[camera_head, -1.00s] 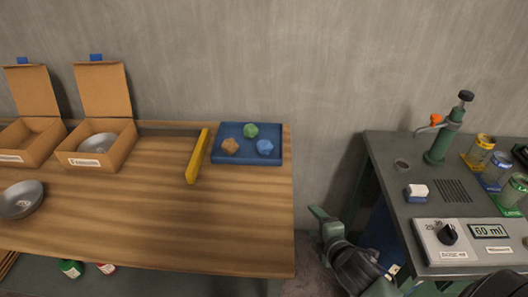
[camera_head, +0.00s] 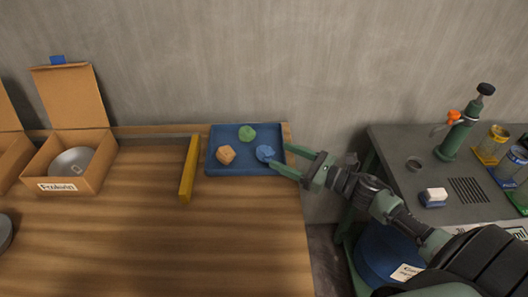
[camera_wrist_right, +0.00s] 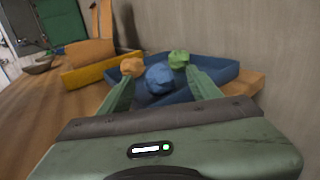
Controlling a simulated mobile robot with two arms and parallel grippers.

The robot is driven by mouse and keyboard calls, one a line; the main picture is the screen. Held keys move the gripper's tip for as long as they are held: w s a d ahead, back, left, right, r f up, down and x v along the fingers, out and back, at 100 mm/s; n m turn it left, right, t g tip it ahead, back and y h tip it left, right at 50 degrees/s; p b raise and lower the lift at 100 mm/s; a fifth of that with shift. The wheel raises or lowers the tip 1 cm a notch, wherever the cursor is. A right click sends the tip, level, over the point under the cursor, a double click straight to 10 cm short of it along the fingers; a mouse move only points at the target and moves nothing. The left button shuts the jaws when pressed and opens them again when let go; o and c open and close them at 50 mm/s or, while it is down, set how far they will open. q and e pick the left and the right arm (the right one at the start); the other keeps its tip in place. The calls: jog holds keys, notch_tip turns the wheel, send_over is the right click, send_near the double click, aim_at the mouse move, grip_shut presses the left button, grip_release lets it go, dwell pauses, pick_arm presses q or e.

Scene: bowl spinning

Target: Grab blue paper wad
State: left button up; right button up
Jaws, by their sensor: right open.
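The blue paper wad (camera_head: 265,153) lies in the right part of a shallow blue tray (camera_head: 243,170) on the wooden table. An orange wad (camera_head: 226,154) and a green wad (camera_head: 247,133) lie in the same tray. My right gripper (camera_head: 286,162) reaches in from the right over the tray's right edge, close to the blue wad. In the right wrist view the open fingers (camera_wrist_right: 160,88) stand on either side of the blue wad (camera_wrist_right: 159,78), with a gap between them. Whether a finger touches the wad cannot be told. My left gripper is not in view.
A yellow bar (camera_head: 189,168) lies left of the tray. An open cardboard box (camera_head: 90,175) with a metal bowl (camera_head: 72,161) stands farther left. A dark bench (camera_head: 440,180) with a green pump (camera_head: 458,130) stands on the right. The table front is clear.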

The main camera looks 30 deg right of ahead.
aim_at(270, 152)
jog(key=p+x, duration=0.1)
jog(key=x, duration=0.1)
jog(key=shift+w+a+r, duration=0.15)
jog(key=shift+w+a, duration=0.1)
jog(key=shift+a, duration=0.05)
jog(key=shift+f+x, duration=0.2)
jog(key=shift+x, duration=1)
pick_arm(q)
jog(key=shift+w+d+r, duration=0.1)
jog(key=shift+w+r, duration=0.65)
pick_arm(e)
grip_shut()
